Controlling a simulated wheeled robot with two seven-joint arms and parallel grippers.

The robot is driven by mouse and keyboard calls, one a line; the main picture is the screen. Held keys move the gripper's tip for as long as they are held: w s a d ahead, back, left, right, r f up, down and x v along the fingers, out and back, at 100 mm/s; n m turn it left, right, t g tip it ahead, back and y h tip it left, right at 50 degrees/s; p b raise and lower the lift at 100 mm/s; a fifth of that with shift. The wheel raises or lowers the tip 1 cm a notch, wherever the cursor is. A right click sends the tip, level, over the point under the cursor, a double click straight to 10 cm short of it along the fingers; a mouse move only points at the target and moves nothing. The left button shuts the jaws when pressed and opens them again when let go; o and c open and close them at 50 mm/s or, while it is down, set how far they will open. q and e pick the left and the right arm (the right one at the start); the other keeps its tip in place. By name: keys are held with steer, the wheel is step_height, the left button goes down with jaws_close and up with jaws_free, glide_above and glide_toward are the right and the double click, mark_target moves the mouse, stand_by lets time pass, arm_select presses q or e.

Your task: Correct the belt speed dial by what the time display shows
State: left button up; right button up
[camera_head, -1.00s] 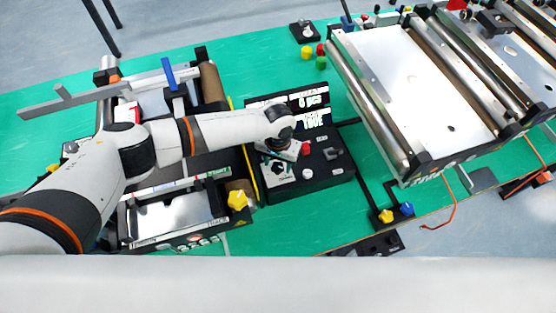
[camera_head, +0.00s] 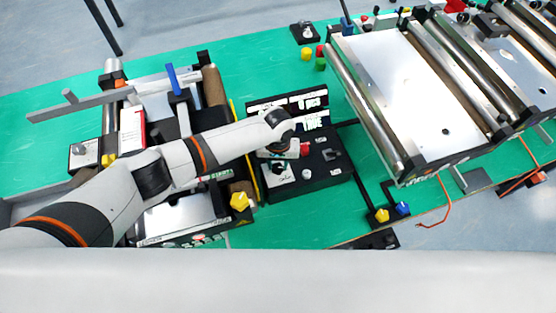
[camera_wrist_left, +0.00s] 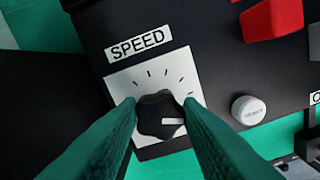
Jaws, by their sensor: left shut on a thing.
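The speed dial is a black knob (camera_wrist_left: 160,115) on a white scale plate labelled SPEED, with a white mark pointing right in the left wrist view. My left gripper (camera_wrist_left: 161,112) is shut on this knob, one finger on each side. In the head view my left gripper (camera_head: 284,153) is over the black control box (camera_head: 315,180), mostly hidden by my wrist. The time display (camera_head: 313,122) stands behind the box, under a count display (camera_head: 310,100) that seems to end in "pcs". The time value is too small and partly covered to read. My right gripper is not in view.
A red button (camera_wrist_left: 271,18) and a white round button (camera_wrist_left: 249,110) are beside the dial. A roller conveyor (camera_head: 405,85) stands at the right, and another conveyor (camera_head: 180,215) lies under my left arm.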

mark_target(278, 166)
arm_select(q)
steer(key=o, duration=1)
steer(key=shift+c, duration=0.2)
steer(key=shift+r, duration=0.1)
step_height(278, 166, up, 12)
steer(key=b, duration=0.3)
